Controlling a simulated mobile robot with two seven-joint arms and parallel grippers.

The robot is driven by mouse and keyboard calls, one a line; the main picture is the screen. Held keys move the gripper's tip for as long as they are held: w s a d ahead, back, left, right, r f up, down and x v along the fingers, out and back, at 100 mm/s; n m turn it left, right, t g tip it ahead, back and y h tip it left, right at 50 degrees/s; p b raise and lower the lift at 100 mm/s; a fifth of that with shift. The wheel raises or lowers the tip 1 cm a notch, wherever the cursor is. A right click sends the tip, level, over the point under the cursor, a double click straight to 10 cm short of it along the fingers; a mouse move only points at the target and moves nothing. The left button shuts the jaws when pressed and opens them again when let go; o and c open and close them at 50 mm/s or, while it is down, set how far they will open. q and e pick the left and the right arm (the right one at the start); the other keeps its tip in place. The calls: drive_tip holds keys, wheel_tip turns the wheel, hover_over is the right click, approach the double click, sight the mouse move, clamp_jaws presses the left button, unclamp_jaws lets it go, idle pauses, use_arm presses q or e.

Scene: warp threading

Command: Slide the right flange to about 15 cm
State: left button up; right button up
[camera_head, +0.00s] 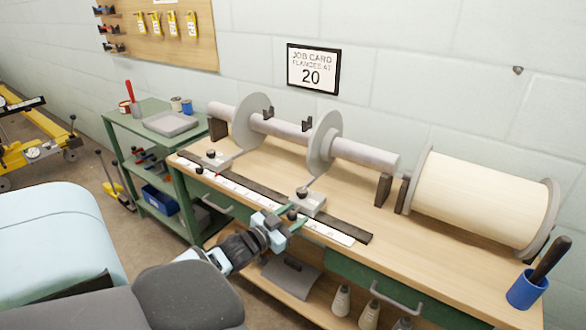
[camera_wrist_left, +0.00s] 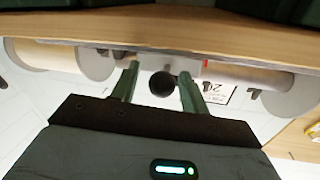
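The right flange (camera_head: 324,143) is a grey disc standing upright on the horizontal grey beam, right of the left flange (camera_head: 251,121). At its foot a pale slider block (camera_head: 311,203) with a black knob on top sits at the ruler (camera_head: 263,201). My left gripper (camera_head: 291,214) is at the front of this block. In the left wrist view its two green fingers (camera_wrist_left: 158,88) are apart, with a round black knob (camera_wrist_left: 162,84) between them; there is a visible gap to each finger. Exact ruler readings are too small to tell. My right gripper is not in view.
A job card (camera_head: 313,69) on the wall reads flanges at 20. A large cream spool (camera_head: 481,201) stands right on the wooden bench, with a blue cup (camera_head: 527,289) at the corner. A green cart (camera_head: 148,108) stands left. A dark rail (camera_head: 240,180) runs behind the ruler.

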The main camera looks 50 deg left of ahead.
use_arm(q)
drive_tip(key=shift+s, duration=0.1)
drive_tip(key=s, duration=0.7)
drive_tip(key=shift+s+d, duration=0.15)
drive_tip(key=shift+s, duration=0.15)
idle(0.4)
drive_tip(key=s+d+f+g+h+p, duration=0.1)
drive_tip(key=s+d+f+g+p, duration=0.15)
drive_tip(key=s+d+f, duration=0.35)
drive_tip(key=s+d+f+g+p, duration=0.2)
drive_tip(key=s+d+f+g, duration=0.15)
drive_tip(key=s+d, duration=0.4)
drive_tip(key=s+d+f+g+h+p, duration=0.1)
drive_tip(key=s+d+g+p, duration=0.2)
drive_tip(key=s+d, duration=1.1)
drive_tip(key=shift+d+f+h+p, duration=0.25)
drive_tip(key=shift+f+h+p, duration=0.05)
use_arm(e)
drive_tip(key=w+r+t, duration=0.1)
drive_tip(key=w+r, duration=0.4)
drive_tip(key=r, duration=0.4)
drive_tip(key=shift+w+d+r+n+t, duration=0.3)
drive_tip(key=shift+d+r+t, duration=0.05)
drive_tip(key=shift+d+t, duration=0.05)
